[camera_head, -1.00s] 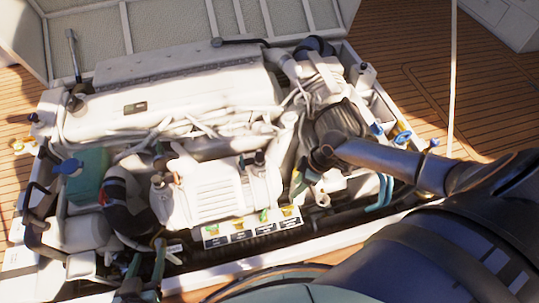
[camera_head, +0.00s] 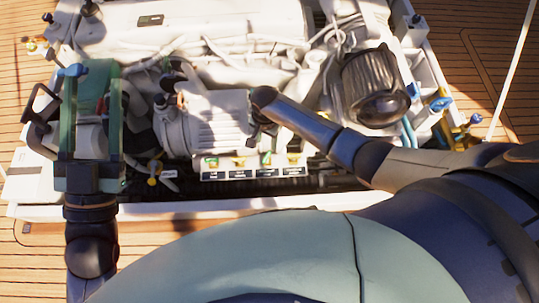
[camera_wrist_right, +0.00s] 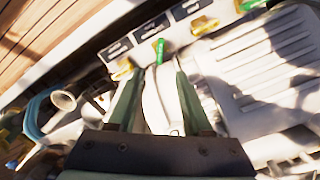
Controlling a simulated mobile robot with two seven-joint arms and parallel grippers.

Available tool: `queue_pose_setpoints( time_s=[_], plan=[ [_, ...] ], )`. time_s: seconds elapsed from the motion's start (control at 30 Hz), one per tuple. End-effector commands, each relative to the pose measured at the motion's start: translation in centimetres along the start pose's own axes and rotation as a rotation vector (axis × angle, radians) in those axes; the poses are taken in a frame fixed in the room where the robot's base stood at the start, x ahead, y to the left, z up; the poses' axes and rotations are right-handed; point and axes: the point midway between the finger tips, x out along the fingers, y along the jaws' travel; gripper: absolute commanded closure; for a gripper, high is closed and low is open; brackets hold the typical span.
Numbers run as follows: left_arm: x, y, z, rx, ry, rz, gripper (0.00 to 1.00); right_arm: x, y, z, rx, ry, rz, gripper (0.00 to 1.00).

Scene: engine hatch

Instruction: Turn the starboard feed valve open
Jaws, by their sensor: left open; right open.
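A row of small valves with yellow and green handles (camera_head: 265,159) stands above dark label plates (camera_head: 240,173) at the engine's front. The labels are too small to read, so I cannot tell which is the starboard feed valve. In the right wrist view a green handle (camera_wrist_right: 160,50) stands just beyond the tips of my right gripper (camera_wrist_right: 152,74), which is open and empty. A yellow handle (camera_wrist_right: 122,70) lies near its left fingertip. In the head view my right arm hides most of that gripper.
A white ribbed housing (camera_head: 215,128) stands behind the valve row, close to my right gripper. A black ribbed filter (camera_head: 372,85) and blue hoses (camera_head: 408,132) are to the right. The white hatch rim (camera_head: 190,207) runs along the front.

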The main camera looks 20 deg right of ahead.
Motion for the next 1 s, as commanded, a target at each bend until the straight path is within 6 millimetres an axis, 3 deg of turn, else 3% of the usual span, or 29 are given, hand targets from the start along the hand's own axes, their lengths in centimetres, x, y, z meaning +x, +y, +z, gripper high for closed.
queue_pose_setpoints(
  time_s=[0.17, 0.43, 0.5, 0.7, 1.0],
  plan=[
    [0.1, -0.1, -2.0, 0.025, 0.088, 0.004, 0.43, 0.8, 0.0, 0.0, 0.002, 0.0, 0.001, 0.5],
    [-0.7, 0.2, -7.7, 0.092, 0.326, 0.021, 0.43, 2.7, 0.0, 0.0, 0.0, 0.0, 0.0, 0.5],
    [-1.4, 0.7, -6.7, 0.081, 0.335, 0.027, 0.43, 5.0, 0.0, 0.0, 0.0, 0.0, 0.002, 0.5],
    [-2.5, 1.6, -4.7, 0.043, 0.338, 0.036, 0.43, 8.9, 0.0, 0.0, -0.001, -0.001, 0.0, 0.5],
    [-3.3, 2.4, -2.7, -0.001, 0.327, 0.045, 0.43, 12.1, 0.0, 0.0, -0.001, -0.001, 0.0, 0.5]
  ],
)
